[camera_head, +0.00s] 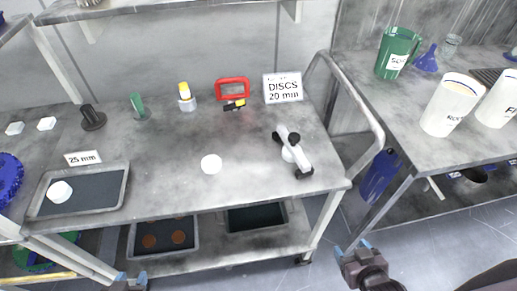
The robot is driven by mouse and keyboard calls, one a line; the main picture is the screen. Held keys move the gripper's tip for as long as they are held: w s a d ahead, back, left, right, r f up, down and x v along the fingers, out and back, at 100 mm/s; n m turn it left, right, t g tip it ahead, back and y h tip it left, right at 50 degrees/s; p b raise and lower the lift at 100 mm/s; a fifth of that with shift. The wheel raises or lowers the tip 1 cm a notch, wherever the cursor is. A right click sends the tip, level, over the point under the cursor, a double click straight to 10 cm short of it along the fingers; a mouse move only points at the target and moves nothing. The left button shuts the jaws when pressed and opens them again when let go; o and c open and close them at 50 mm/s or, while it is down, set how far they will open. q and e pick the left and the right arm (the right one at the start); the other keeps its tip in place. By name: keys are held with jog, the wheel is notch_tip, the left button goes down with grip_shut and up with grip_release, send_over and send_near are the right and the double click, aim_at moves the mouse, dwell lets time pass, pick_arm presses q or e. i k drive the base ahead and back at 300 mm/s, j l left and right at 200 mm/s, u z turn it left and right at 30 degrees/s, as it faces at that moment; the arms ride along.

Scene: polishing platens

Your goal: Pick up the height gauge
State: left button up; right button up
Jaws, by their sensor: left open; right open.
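What looks like the height gauge (286,138), a silver bar with black parts at both ends, is on the right part of the grey bench top, close to its right edge. It seems tilted or lying over, but I cannot tell which. My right gripper (352,249) is open and empty at the bottom, in front of and below the bench's right corner, well apart from the gauge. My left gripper (132,277) is open at the bottom edge, mostly cut off, below the bench front and far from the gauge.
A white disc (211,164) lies left of the gauge. A sign (283,88), a red-framed tool (233,88) and a yellow-capped bottle (187,98) stand behind. A grey tray (112,202) is at the left. A bent metal rail (357,95) borders the bench's right side.

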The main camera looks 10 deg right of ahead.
aim_at(291, 140)
jog(key=k+l+u, duration=0.1)
jog(key=u, duration=0.25)
jog(key=k+u, duration=0.4)
jog(key=u, duration=0.35)
jog(key=k+j, duration=0.05)
